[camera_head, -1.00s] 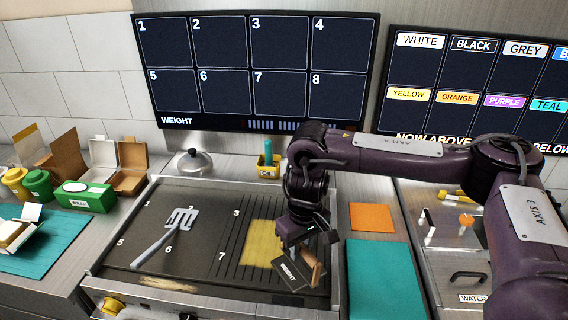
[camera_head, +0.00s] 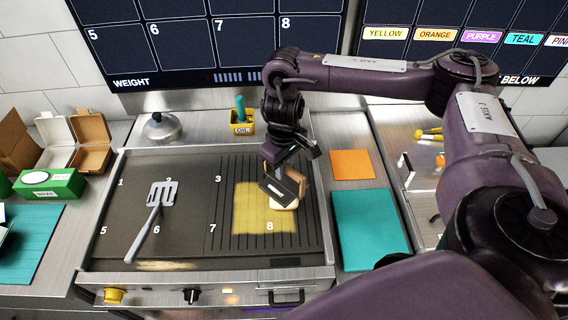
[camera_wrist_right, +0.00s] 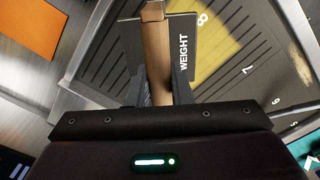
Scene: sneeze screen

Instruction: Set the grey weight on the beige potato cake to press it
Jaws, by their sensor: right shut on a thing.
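My right gripper (camera_head: 281,168) is shut on the wooden handle (camera_wrist_right: 155,55) of the grey weight (camera_head: 275,190). The weight's dark plate, marked WEIGHT, also shows in the right wrist view (camera_wrist_right: 188,58). The plate looks tilted in the head view. A beige potato cake (camera_head: 287,204) shows partly from under the weight, on the ribbed right half of the griddle; the weight hides the rest. I cannot tell whether they touch. In the wrist view no cake shows. My left gripper is not in view.
A yellow patch (camera_head: 250,218) covers part of the griddle's ribs (camera_head: 222,235). A grey spatula (camera_head: 157,205) lies on the flat left half. An oil holder (camera_head: 241,127) and a domed lid (camera_head: 162,127) stand behind. Teal (camera_head: 368,230) and orange (camera_head: 352,165) boards lie right.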

